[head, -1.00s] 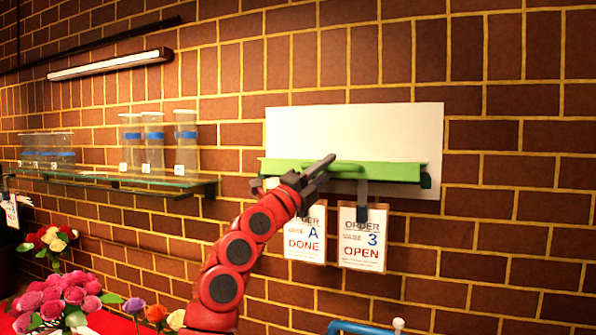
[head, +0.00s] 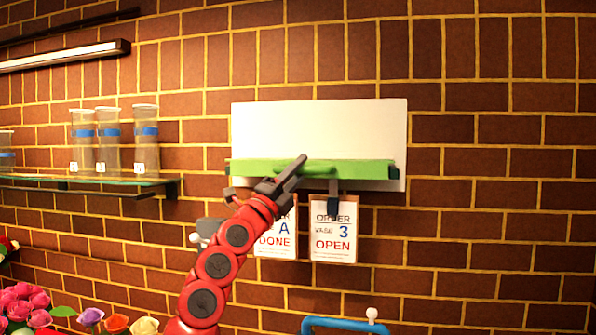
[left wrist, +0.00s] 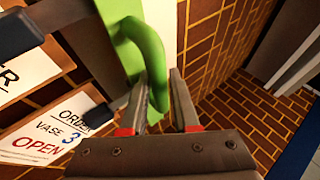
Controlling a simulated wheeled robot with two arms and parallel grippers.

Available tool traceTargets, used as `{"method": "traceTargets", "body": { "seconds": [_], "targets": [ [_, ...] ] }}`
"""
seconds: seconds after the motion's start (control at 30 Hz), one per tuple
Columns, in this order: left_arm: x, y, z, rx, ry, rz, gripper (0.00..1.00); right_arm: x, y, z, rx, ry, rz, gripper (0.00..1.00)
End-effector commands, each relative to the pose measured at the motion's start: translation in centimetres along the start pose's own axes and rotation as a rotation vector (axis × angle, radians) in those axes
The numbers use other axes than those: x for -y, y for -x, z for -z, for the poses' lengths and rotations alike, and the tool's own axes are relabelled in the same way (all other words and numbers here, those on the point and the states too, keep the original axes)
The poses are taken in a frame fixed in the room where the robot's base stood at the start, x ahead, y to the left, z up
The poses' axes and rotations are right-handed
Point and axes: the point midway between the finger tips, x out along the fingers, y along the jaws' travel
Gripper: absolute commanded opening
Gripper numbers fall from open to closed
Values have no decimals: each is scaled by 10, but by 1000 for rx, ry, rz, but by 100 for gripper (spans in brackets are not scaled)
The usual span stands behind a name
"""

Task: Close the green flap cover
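The green flap cover (head: 352,171) sticks out as a narrow strip along the lower part of a white panel (head: 320,125) on the brick wall. It has a raised green handle, which shows close up in the left wrist view (left wrist: 153,52). My left gripper (head: 296,168) is at the left part of the cover, in front of the handle. In the left wrist view the gripper's fingers (left wrist: 162,95) are apart, with the lower end of the handle at or between their tips; firm contact cannot be told. My right gripper is not in view.
Two order cards, DONE (head: 277,240) and OPEN (head: 333,240), hang below the cover. A glass shelf (head: 100,181) with clear vases (head: 146,150) is at the left. Flowers (head: 30,310) stand lower left. A blue bar (head: 345,325) shows at the bottom.

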Motion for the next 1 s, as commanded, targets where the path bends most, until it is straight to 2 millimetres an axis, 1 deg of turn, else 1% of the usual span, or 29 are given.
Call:
{"method": "traceTargets", "body": {
  "seconds": [0.27, 0.37, 0.47, 0.77, 1.0],
  "targets": [
    [-2, 1, -1, 1, 0, -4, 37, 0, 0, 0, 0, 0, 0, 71],
    [-3, 5, -1, 0, 0, -4, 37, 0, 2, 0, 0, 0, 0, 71],
    [-6, 14, 0, -1, 1, -5, 37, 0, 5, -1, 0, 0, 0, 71],
    [-2, 63, 0, 2, -2, 1, 37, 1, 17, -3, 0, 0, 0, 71],
    [-1, 113, -1, 4, -2, 2, 37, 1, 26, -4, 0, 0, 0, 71]
  ]
}}
